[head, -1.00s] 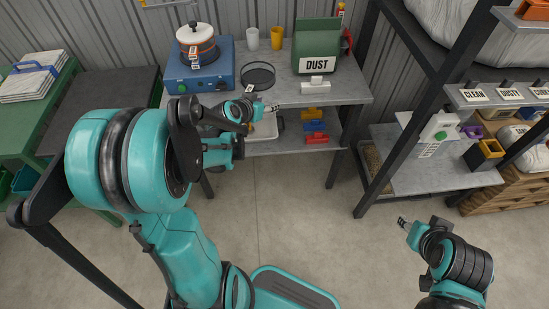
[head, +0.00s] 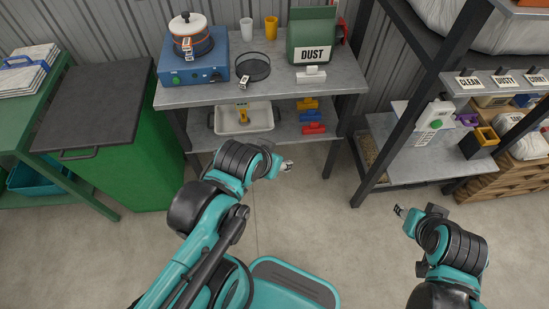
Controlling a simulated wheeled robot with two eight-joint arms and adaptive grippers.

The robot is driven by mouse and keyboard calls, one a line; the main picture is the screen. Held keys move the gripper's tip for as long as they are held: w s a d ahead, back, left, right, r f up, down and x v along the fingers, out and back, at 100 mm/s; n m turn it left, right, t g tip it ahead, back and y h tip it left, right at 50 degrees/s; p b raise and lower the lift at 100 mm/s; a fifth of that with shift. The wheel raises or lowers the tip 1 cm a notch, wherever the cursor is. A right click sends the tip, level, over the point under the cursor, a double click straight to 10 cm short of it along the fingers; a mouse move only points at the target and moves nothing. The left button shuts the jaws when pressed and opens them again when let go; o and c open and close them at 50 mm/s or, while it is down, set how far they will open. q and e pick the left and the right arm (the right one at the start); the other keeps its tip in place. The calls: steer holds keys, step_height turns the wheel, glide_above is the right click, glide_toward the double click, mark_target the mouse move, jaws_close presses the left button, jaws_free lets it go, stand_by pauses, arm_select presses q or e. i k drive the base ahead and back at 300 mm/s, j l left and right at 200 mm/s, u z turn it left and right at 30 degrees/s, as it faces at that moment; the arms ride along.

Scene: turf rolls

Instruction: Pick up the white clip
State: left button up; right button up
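The white clip (head: 311,75) lies on the grey tabletop, near its front edge, just in front of the green DUST bag (head: 313,37). My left gripper (head: 288,165) is in front of the table, well below the clip in the picture and apart from it. Its fingers are small and I see nothing clearly held in them. My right gripper (head: 399,211) is over the floor at the right, far from the clip. Its finger opening is too small to judge.
A blue burner (head: 192,70) with a pot, a round sieve (head: 252,67) and two cups share the tabletop (head: 280,92). The lower shelf holds a white tray (head: 262,116) and yellow, blue and red clips. A shelf rack (head: 400,165) stands right.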

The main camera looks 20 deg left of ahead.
mark_target(311, 75)
steer(key=i+j+z, duration=0.15)
steer(key=i+j, duration=1.3)
steer(key=j, duration=0.1)
